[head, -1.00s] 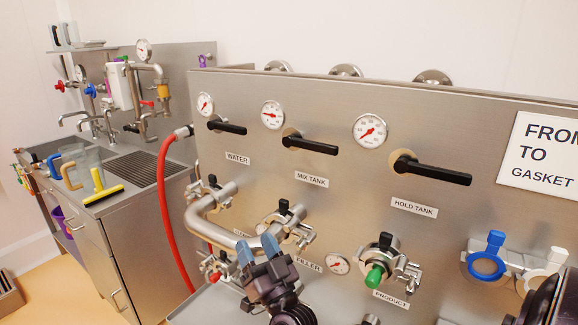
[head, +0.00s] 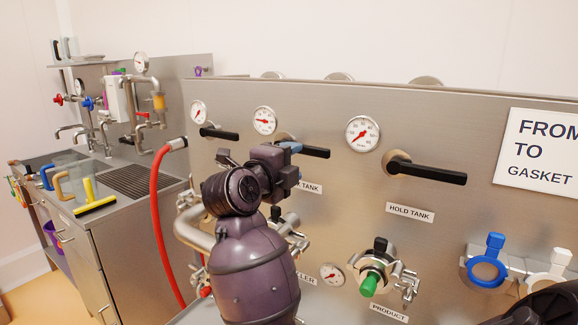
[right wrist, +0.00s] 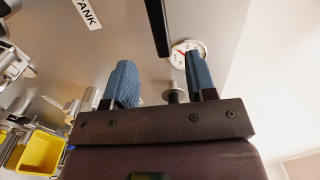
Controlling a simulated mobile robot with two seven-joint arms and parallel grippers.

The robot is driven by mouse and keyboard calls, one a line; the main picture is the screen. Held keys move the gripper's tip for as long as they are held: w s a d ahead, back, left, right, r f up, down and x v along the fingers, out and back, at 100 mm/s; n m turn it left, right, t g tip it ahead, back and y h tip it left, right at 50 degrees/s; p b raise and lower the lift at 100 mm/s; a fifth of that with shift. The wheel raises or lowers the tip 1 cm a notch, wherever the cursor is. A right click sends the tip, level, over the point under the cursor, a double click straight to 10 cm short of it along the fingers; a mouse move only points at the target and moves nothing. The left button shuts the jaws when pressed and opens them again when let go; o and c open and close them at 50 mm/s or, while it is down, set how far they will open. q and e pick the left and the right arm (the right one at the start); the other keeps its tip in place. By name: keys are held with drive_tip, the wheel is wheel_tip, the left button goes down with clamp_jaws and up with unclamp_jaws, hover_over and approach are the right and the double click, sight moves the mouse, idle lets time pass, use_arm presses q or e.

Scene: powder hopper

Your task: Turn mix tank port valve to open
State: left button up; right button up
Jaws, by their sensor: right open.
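The mix tank port valve has a black lever handle (head: 316,152) on the steel panel, pointing right and slightly down. Its label (head: 312,188) is partly covered by my right gripper. My right gripper (head: 287,150) is in front of the valve's hub end and hides the hub. In the right wrist view its two blue fingers (right wrist: 162,80) are apart with nothing clamped. A black handle (right wrist: 157,25) lies beyond the fingertips, and a round metal piece (right wrist: 175,92) shows between the fingers. I cannot tell whether anything touches. My left gripper is not in view.
The hold tank handle (head: 430,170) is to the right, and the water handle (head: 220,134) to the left. The mix tank gauge (head: 264,121) is just above. Pipes and clamps (head: 375,270) stick out below. A red hose (head: 156,220) hangs at left.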

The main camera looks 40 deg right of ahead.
sight(310, 152)
drive_tip(key=b+x, duration=0.1)
drive_tip(key=x, duration=0.4)
drive_tip(key=shift+f, duration=0.1)
drive_tip(key=shift+r+p+x, duration=0.2)
drive_tip(key=shift+p+x, duration=0.3)
drive_tip(key=shift+x, duration=0.55)
drive_tip(key=shift+d+p, duration=0.3)
drive_tip(key=shift+d, duration=0.25)
drive_tip(key=shift+w+d+f, duration=0.15)
drive_tip(key=shift+w+d, duration=0.05)
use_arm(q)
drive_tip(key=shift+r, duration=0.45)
